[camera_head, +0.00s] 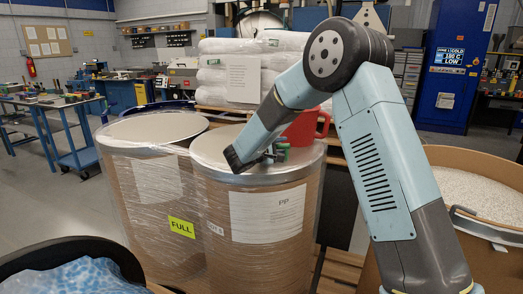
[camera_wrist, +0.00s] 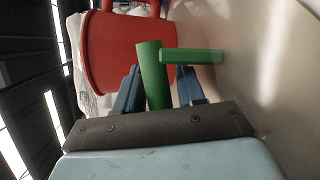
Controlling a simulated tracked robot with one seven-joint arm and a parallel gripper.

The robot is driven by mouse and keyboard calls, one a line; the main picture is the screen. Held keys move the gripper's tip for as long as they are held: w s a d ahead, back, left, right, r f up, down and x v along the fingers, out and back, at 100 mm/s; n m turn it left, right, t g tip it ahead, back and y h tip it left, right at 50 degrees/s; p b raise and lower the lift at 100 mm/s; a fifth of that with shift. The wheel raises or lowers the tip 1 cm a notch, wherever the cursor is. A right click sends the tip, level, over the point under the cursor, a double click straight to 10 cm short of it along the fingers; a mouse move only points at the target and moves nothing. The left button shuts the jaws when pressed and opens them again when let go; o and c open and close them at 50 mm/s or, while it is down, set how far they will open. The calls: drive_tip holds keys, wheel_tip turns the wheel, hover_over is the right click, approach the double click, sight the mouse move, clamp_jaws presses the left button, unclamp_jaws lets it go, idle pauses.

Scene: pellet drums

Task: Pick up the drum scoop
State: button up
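A red vessel with a loop handle (camera_head: 305,127) stands on the lid of the PP drum (camera_head: 265,205), behind my gripper (camera_head: 273,155). In the wrist view the red vessel (camera_wrist: 120,50) fills the upper left. A green piece (camera_head: 282,151) is at my gripper on the same lid. In the wrist view this green piece (camera_wrist: 152,72) is an upright bar with a side arm to the right. My gripper's blue fingers (camera_wrist: 158,85) stand on either side of the bar, with a narrow gap showing, wider on the right. I cannot tell which of the two is the scoop.
A wrapped drum marked FULL (camera_head: 150,185) stands to the left. An open drum of white pellets (camera_head: 480,195) is at the right. White sacks (camera_head: 230,75) are stacked behind. A dark-rimmed drum with a blue liner (camera_head: 75,275) is at the front left.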

clamp_jaws()
idle(0.3)
wheel_tip(320, 180, up, 3)
drive_tip(key=shift+a+f, duration=0.1)
drive_tip(key=s+a+r, duration=0.9)
drive_tip(key=s+r, duration=0.1)
drive_tip(key=shift+s, duration=0.4)
drive_tip(key=shift+d, duration=0.1)
